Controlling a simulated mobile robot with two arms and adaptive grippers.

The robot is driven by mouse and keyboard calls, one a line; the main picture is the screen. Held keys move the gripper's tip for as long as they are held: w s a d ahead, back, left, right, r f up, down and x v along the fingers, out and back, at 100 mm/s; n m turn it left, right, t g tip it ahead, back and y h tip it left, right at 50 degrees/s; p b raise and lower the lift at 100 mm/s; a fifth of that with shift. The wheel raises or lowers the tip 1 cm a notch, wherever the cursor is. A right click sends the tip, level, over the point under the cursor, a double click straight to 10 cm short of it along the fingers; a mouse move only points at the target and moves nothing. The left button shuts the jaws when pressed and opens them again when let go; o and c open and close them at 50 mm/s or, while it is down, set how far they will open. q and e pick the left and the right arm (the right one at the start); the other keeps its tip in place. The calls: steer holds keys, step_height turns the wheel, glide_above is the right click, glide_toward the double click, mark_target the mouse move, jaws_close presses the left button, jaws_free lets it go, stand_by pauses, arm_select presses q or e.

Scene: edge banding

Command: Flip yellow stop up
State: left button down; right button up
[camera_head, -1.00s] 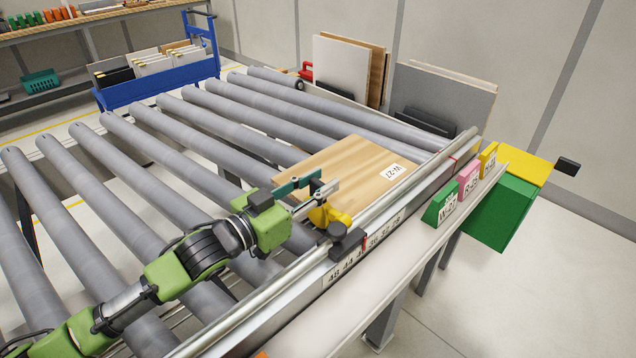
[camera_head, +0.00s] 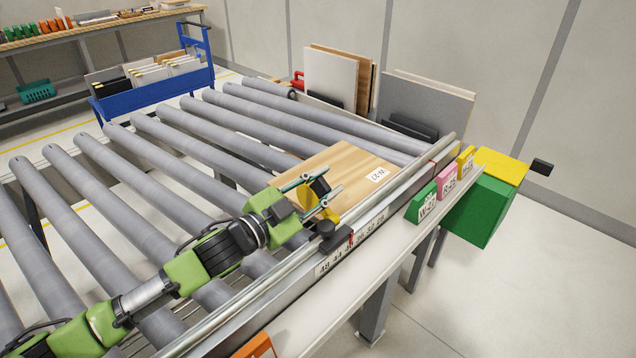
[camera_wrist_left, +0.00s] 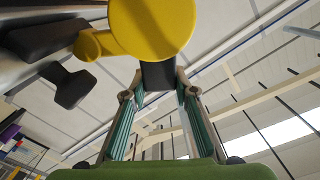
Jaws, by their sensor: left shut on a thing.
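The yellow stop (camera_head: 331,214) is on the rail at the near edge of the roller conveyor, beside the wooden board (camera_head: 345,168). It stands tilted up from the rail. My left gripper (camera_head: 317,190) is shut on the stop's dark part, one finger on each side. In the left wrist view the yellow round face (camera_wrist_left: 150,25) of the stop fills the top, and the dark part (camera_wrist_left: 158,75) sits between the fingertips. A black knob (camera_head: 326,229) is at the stop's base on the rail. My right gripper is not in view.
The board, labelled W-27, lies on the rollers against the rail. Green, pink and yellow tags (camera_head: 446,184) stand on the white ledge to the right. A green box with a yellow top (camera_head: 500,165) is at the rail's far end. Panels (camera_head: 425,105) lean behind the conveyor.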

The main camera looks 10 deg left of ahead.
mark_target(334, 216)
arm_select(q)
steer(key=d+m, duration=0.1)
steer(key=s+m+p, duration=0.1)
steer(key=d+m, duration=0.1)
steer(key=shift+s+d+r+m, duration=0.3)
steer(key=shift+m, duration=0.1)
steer(key=m, duration=0.1)
steer(key=s+d+m, duration=0.1)
steer(key=d+m+p, duration=0.1)
steer(key=shift+s+d+f+m, duration=0.15)
steer(key=shift+s+f+m, duration=0.1)
steer(key=shift+f+m, duration=0.05)
steer(key=shift+s+d+f+m, duration=0.4)
steer(key=shift+d+f+m, duration=0.25)
steer(key=shift+m, duration=0.6)
steer(key=shift+s+d+f+m, duration=0.45)
steer(key=shift+d+f+m, duration=0.2)
steer(key=shift+m, duration=0.65)
steer(key=shift+s+d+f+m, duration=0.4)
steer(key=shift+d+f+m, duration=0.2)
steer(key=shift+m, duration=0.65)
steer(key=shift+f, duration=0.15)
steer(key=c, duration=1.6)
jaws_free()
